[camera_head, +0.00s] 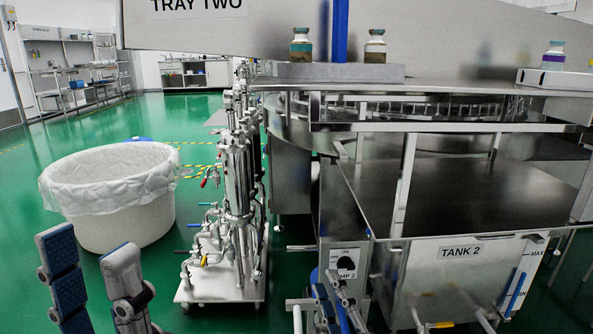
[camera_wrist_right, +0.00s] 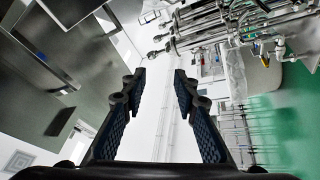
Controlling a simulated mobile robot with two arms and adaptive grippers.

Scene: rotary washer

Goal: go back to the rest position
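My left gripper (camera_head: 90,252) is at the lower left of the head view, its two blue-padded fingers spread apart with nothing between them. It is in front of the white bin. My right gripper (camera_head: 333,284) shows at the bottom middle of the head view, in front of the pump knob panel (camera_head: 344,262) and left of the tank labelled TANK 2 (camera_head: 465,258). In the right wrist view the fingers of my right gripper (camera_wrist_right: 159,80) stand apart with a clear, empty gap. Whether it touches the panel cannot be told.
A large white lined bin (camera_head: 110,215) stands on the green floor. A wheeled pipe skid (camera_head: 222,288) is between the grippers. The metal washer table (camera_head: 465,195) is at right. Vials (camera_head: 300,45) stand on a tray (camera_head: 340,72). Green floor (camera_head: 35,150) is free at far left.

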